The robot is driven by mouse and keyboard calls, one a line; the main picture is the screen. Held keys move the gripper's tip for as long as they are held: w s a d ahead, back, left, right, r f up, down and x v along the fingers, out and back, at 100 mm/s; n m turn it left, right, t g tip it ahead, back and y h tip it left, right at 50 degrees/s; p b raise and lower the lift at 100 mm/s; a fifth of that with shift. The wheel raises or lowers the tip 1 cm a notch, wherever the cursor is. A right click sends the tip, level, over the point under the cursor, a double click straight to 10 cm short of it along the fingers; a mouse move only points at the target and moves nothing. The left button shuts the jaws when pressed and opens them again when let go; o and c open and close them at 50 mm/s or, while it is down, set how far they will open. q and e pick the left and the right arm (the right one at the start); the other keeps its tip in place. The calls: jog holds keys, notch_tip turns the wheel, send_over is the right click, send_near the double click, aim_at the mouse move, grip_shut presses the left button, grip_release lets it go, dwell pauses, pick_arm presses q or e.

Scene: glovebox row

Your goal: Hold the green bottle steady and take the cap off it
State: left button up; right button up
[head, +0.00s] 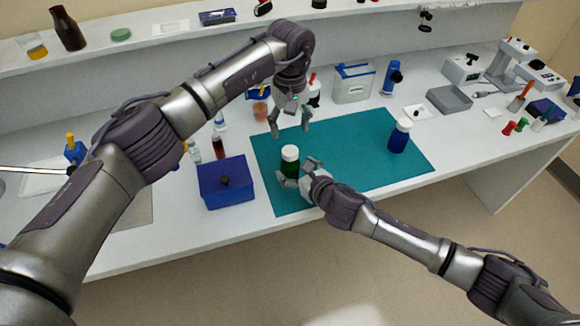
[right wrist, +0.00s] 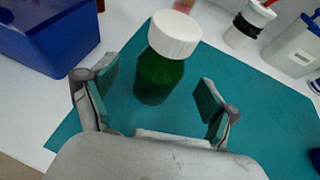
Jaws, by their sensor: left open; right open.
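The green bottle (head: 289,167) stands upright on the teal mat (head: 348,172), its white cap (head: 290,153) on top. In the right wrist view the bottle (right wrist: 160,75) and cap (right wrist: 175,34) stand ahead of my right gripper (right wrist: 161,98). That gripper is open, with one finger to each side of the bottle and visible gaps between. In the head view the right gripper (head: 296,173) reaches the bottle from the lower right. My left gripper (head: 290,127) is open and empty, pointing down above the mat's back edge, behind the bottle.
A blue bottle with a white cap (head: 400,136) stands on the mat's right side. A blue box (head: 226,182) sits just left of the mat. Small bottles and a white container (head: 352,84) stand behind it. The mat between the two bottles is mostly clear.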

aim_at(295, 169)
jog(key=shift+x, duration=1.7)
grip_shut()
